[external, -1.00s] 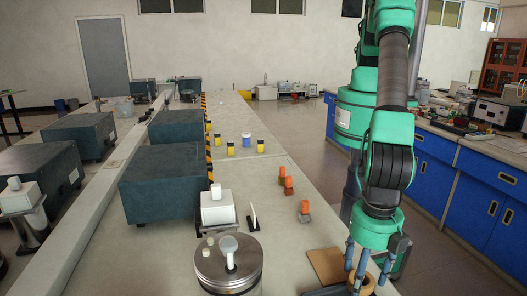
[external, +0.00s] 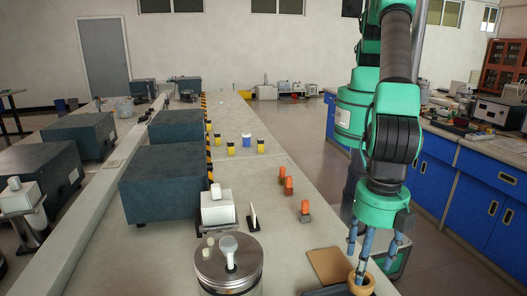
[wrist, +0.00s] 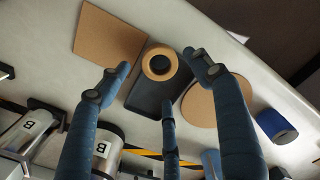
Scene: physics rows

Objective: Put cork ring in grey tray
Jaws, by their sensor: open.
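The cork ring (wrist: 147,64) is a thick tan ring with a dark hole. In the wrist view it lies over the upper end of the dark grey tray (wrist: 148,98), overlapping its edge; I cannot tell whether it rests fully inside. In the external view the ring (external: 361,289) is at the bottom edge, beside the visible corner of the tray (external: 322,292). My gripper (wrist: 160,75) has its three fingers spread, with nothing held. In the external view my gripper (external: 368,262) is just above the ring, its fingertips around and over it.
A square cork mat (wrist: 108,38) and a round cork disc (wrist: 218,102) lie on either side of the tray. A blue cylinder (wrist: 276,126) lies near the bench edge.

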